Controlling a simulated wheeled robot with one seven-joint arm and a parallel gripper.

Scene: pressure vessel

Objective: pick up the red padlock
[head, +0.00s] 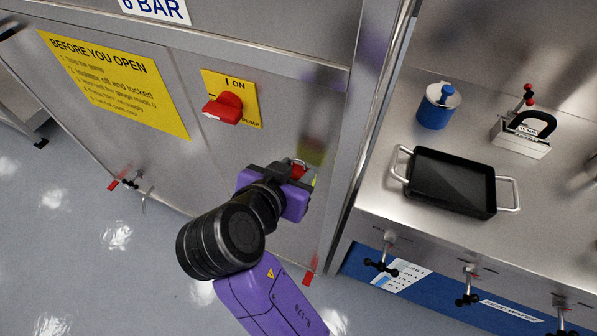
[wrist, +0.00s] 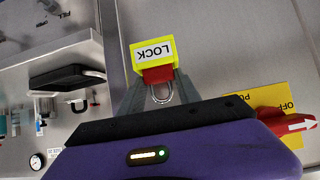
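The red padlock (wrist: 158,75) hangs shackle toward me at a yellow holder (wrist: 160,52) with a white LOCK label, on the steel panel. The padlock also shows in the head view (head: 298,171), partly hidden behind my gripper. My gripper (wrist: 159,82) is at the padlock, one grey finger on each side of its red body. The fingers are apart and the padlock fills most of the space between their tips. I cannot tell whether they press on it. In the head view my purple gripper (head: 283,196) is close to the panel.
A red rotary switch (head: 223,107) on a yellow plate is beside my gripper on the panel. A steel post (head: 368,110) stands to the right. Beyond it a bench carries a black tray (head: 452,183), a blue pot (head: 437,106) and a black-handled block (head: 522,136).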

